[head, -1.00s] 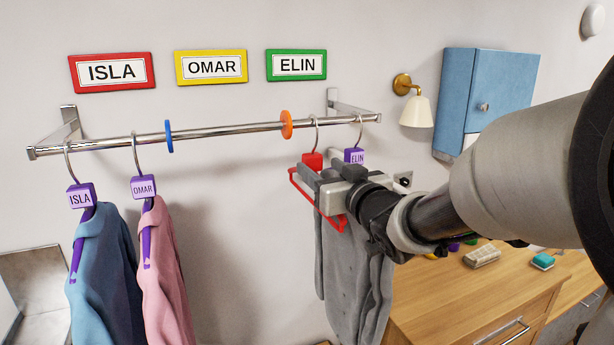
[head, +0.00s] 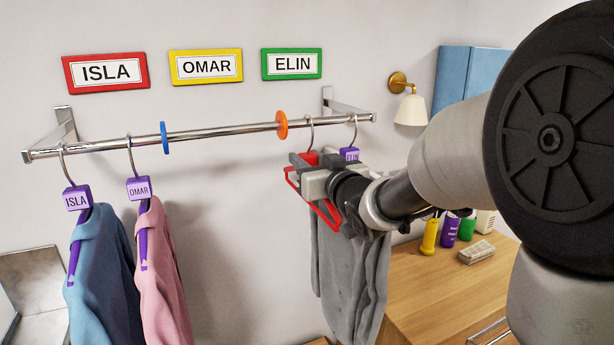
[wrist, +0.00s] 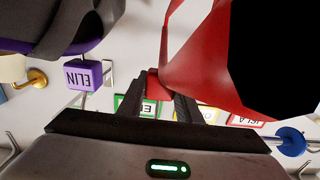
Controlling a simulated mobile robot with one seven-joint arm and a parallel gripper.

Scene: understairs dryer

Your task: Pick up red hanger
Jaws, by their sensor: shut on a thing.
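The red hanger (head: 325,212) hangs by its metal hook from the right part of the chrome rail (head: 215,131), between the orange ring and the purple ELIN hanger (head: 351,154). My gripper (head: 306,165) is at the hanger's red block, just below the hook. In the wrist view the red block (wrist: 153,83) sits between my two dark fingers (wrist: 160,98), which are shut on it. The red hanger carries no garment that I can see. My gripper and arm hide part of it and part of the ELIN hanger.
A grey garment (head: 347,275) hangs close behind my gripper. Purple OMAR (head: 138,188) and ISLA (head: 77,198) hangers hold pink and blue garments at left. A blue ring (head: 164,138) and an orange ring (head: 282,125) sit on the rail. A wooden dresser (head: 420,290) stands at right.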

